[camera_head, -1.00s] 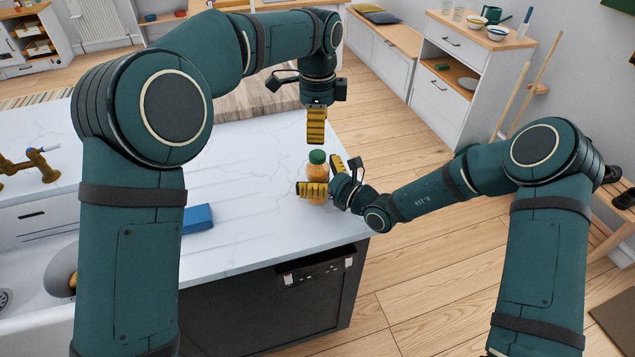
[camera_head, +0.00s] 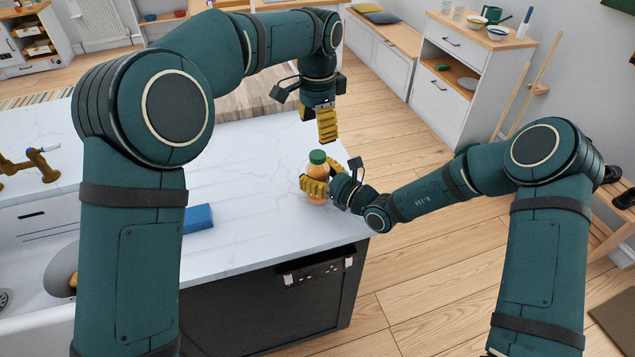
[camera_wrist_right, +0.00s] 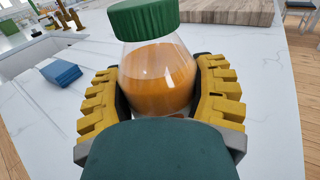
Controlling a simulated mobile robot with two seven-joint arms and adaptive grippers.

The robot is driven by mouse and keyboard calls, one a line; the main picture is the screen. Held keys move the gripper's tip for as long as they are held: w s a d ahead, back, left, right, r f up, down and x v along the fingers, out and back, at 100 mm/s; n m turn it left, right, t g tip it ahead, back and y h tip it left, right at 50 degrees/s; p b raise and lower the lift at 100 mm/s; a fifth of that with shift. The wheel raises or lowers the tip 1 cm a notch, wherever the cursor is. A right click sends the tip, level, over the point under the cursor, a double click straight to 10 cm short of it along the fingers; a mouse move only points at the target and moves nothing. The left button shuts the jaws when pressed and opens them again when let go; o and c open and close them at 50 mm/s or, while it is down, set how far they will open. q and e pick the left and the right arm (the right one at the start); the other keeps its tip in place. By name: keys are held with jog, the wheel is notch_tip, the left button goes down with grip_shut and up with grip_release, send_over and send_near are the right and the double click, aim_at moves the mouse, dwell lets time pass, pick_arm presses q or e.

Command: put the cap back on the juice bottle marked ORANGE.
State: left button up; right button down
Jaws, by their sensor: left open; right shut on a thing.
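The juice bottle (camera_head: 317,171), clear with orange juice, stands upright near the right end of the white counter. A green cap (camera_head: 317,156) sits on its top; it also shows in the wrist view (camera_wrist_right: 143,17). I cannot tell how tightly it is seated. No ORANGE marking is readable. My right gripper (camera_head: 321,183) is shut on the bottle's body, with its yellow fingers on either side in the wrist view (camera_wrist_right: 158,98). My left gripper (camera_head: 329,140) points down, open and empty, above and slightly right of the cap, apart from it.
The white counter (camera_head: 245,165) is clear around the bottle, and its right edge is close by. A blue block (camera_head: 198,218) lies to the left. A wooden board (camera_head: 260,97) lies behind. A sink (camera_head: 30,275) and a brass tap (camera_head: 40,165) are at the far left.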

aim_at(318, 154)
pick_arm(q)
jog(key=n, duration=0.5)
jog(key=shift+n, duration=0.3)
jog(key=n, duration=0.3)
jog(key=shift+n, duration=0.3)
jog(key=n, duration=0.7)
jog(key=shift+f, duration=4)
grip_shut()
